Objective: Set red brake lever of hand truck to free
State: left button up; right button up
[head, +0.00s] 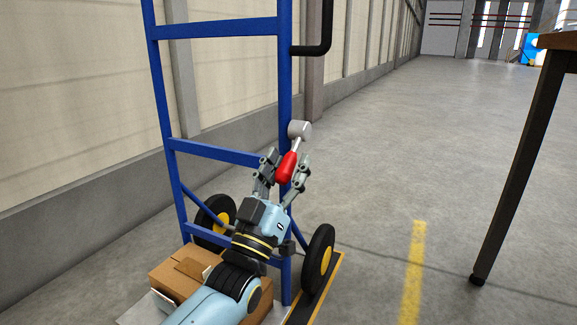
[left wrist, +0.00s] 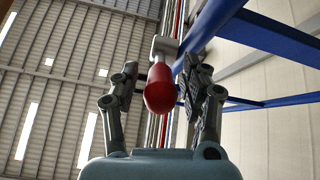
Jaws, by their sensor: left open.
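The blue hand truck (head: 286,100) stands upright in the middle of the head view. Its red brake lever (head: 287,167) hangs down and slightly left from a grey pivot block (head: 299,130) on the right upright. My left gripper (head: 285,163) is open, with one finger on each side of the red grip. In the left wrist view the red lever (left wrist: 160,92) shows end-on between the open fingers; whether either finger touches it I cannot tell. My right gripper is not in view.
A cardboard box (head: 180,275) sits on the truck's base, partly behind my left arm. Black wheels with yellow hubs (head: 318,260) flank the frame. A wall (head: 75,110) runs along the left. A table leg (head: 515,180) stands at right, with clear floor between.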

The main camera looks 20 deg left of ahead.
pick_arm(q)
jog(key=shift+s, duration=0.1)
jog(key=v, duration=1.2)
